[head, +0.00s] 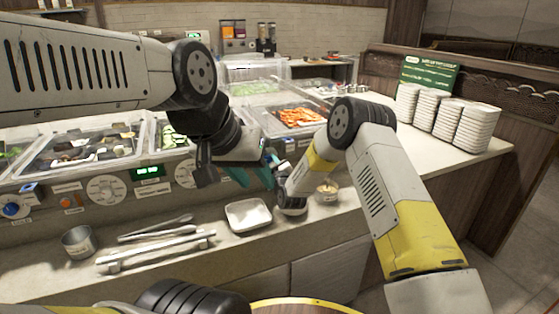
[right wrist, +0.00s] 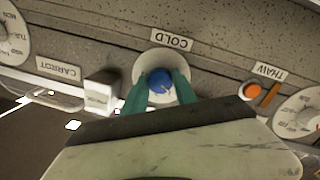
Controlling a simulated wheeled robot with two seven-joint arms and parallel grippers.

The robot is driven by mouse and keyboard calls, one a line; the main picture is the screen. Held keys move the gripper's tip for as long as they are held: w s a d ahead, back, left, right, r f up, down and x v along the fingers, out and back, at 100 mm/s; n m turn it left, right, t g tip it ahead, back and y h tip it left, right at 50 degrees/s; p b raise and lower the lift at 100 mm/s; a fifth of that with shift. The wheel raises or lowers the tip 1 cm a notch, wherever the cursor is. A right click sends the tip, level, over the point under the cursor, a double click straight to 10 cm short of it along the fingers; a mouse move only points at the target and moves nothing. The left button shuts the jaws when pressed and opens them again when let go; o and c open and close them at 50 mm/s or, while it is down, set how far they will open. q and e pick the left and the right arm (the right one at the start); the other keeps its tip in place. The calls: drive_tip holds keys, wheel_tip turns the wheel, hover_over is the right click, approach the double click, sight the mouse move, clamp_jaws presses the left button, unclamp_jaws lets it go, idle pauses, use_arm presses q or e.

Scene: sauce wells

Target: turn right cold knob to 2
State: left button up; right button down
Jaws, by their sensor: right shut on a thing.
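The right cold knob (right wrist: 160,82) is blue on a pale round plate (right wrist: 143,68), under an upside-down COLD label (right wrist: 172,41) in the right wrist view. A small pale mark shows on the knob; its setting is too small to read. The teal fingers of my right gripper (right wrist: 159,88) are shut on the knob, one on each side. In the head view my right gripper (head: 270,168) is at the counter's front panel, and the knob is hidden there. My left gripper (head: 236,176) is close beside it to the left; its finger gap is unclear.
A white dish (head: 248,228), tongs (head: 155,228) and a metal cup (head: 78,243) are on the ledge below. Stacked white plates (head: 475,128) stand at right. Both arms are crowded together.

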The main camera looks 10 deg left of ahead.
drive_tip(key=m, duration=0.5)
drive_tip(key=m+g+y, duration=0.1)
drive_tip(key=m, duration=0.5)
idle(0.6)
drive_tip(key=c, duration=1)
unclamp_jaws()
drive_tip(key=shift+r, duration=0.1)
drive_tip(key=v, duration=0.7)
drive_tip(key=shift+s+d, duration=0.2)
drive_tip(key=shift+s, duration=0.15)
